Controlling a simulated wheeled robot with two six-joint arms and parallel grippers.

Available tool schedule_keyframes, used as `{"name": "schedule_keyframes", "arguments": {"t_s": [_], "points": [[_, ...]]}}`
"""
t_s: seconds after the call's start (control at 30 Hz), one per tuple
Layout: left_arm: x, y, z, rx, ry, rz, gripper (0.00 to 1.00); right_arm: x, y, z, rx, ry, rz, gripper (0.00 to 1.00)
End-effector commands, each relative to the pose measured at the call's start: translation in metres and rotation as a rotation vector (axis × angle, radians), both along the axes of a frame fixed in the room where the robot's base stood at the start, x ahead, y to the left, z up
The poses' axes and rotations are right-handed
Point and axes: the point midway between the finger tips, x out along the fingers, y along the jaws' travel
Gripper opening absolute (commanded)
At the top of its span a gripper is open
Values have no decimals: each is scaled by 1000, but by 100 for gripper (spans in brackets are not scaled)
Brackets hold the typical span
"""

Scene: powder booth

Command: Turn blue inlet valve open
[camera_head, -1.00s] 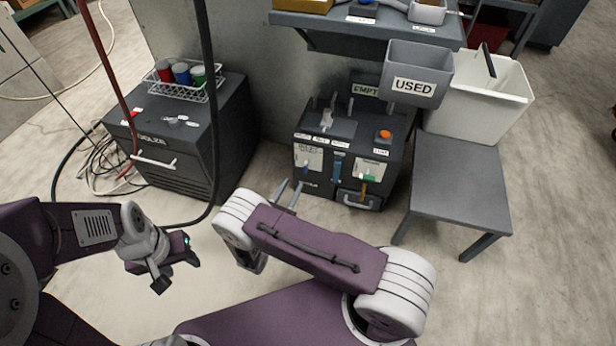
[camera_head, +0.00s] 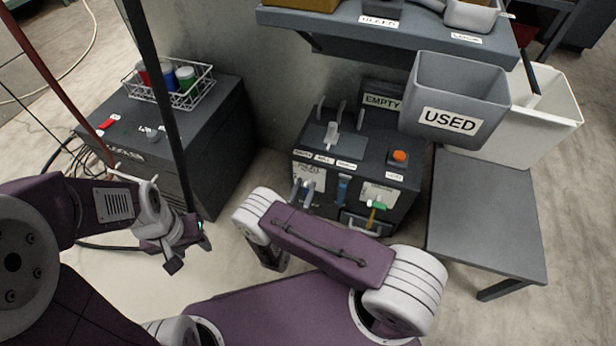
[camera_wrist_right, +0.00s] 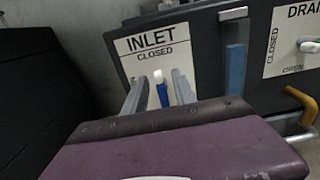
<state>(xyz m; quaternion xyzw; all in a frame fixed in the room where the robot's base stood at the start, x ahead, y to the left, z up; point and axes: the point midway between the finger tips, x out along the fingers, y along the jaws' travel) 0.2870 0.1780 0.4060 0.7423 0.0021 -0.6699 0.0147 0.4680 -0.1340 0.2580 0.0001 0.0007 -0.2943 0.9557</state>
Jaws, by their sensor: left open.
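In the right wrist view the blue inlet valve handle (camera_wrist_right: 162,95) has a pale tip and stands nearly upright on the white plate marked INLET and CLOSED (camera_wrist_right: 150,45). My right gripper (camera_wrist_right: 159,92) is open, with one finger on each side of the handle in the picture. I see a gap on both sides; whether the fingertips reach past the handle in depth I cannot tell. In the head view the right gripper (camera_head: 303,190) is at the left front of the dark machine (camera_head: 350,155) and covers most of the handle. My left gripper (camera_head: 188,254) is open and empty, away at the left.
The drain valve's green handle (camera_head: 377,205) is right of the blue strip (camera_head: 342,188). A grey USED bin (camera_head: 455,100) overhangs the machine's right side. A dark cabinet (camera_head: 215,125) with a wire basket (camera_head: 190,98) stands left. A grey table (camera_head: 485,210) stands right.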

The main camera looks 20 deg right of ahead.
Motion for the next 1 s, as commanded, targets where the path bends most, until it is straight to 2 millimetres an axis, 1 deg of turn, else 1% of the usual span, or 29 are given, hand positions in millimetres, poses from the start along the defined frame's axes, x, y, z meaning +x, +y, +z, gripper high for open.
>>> {"name": "schedule_keyframes", "arguments": {"t_s": [0.33,0.43,0.47,0.77,1.0], "points": [[0,0,0,0,0,0,47,1,-2,0,-1,1,4,33],[0,0,0,0,0,0,47,1,-2,0,-1,1,4,5],[0,0,0,0,0,0,47,1,-2,0,-1,1,4,0],[0,0,1,0,0,0,47,1,-2,0,-14,10,3,0],[0,0,3,0,0,0,47,2,-1,0,-108,74,4,0]]}}
